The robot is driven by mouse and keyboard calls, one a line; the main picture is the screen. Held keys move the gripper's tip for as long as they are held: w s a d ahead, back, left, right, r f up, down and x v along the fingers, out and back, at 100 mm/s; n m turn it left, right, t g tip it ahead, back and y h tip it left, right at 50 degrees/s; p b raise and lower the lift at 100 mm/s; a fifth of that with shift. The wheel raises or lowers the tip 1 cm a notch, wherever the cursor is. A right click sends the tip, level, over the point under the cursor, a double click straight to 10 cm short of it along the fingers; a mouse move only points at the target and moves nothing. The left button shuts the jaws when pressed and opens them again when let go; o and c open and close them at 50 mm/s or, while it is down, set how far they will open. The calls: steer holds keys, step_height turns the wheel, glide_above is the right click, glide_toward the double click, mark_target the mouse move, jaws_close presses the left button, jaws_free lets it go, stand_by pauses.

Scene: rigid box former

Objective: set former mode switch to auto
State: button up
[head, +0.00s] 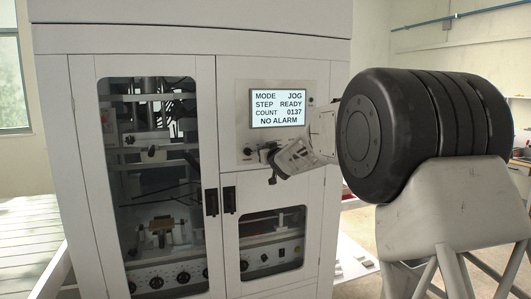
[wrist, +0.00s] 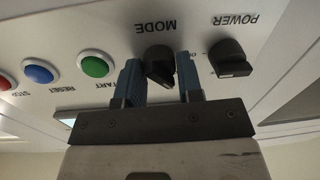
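The black mode switch (wrist: 158,68), a rotary knob under the MODE label, is in the middle of the wrist view, which shows the panel upside down. My gripper (wrist: 159,80) has its two blue fingers apart, one on each side of the knob. I see no clear grip on it; whether a finger touches it I cannot tell. In the head view my gripper (head: 268,162) is at the control panel below the display (head: 278,108), hiding the mode switch there. The display reads MODE JOG, STEP READY, COUNT 0137, NO ALARM.
The black POWER knob (wrist: 230,58) is close beside one finger. A green START button (wrist: 96,64), a blue RESET button (wrist: 39,71) and a red STOP button (wrist: 6,81) line the other side. The cabinet's glazed doors (head: 207,150) are shut below and left of the panel.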

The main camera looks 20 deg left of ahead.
steer(key=c, duration=0.4)
steer(key=shift+m, duration=0.4)
steer(key=m, duration=1)
steer(key=shift+f+m+t, duration=0.15)
steer(key=shift+m+t, duration=0.15)
steer(key=shift+m, duration=0.1)
steer(key=m, duration=0.5)
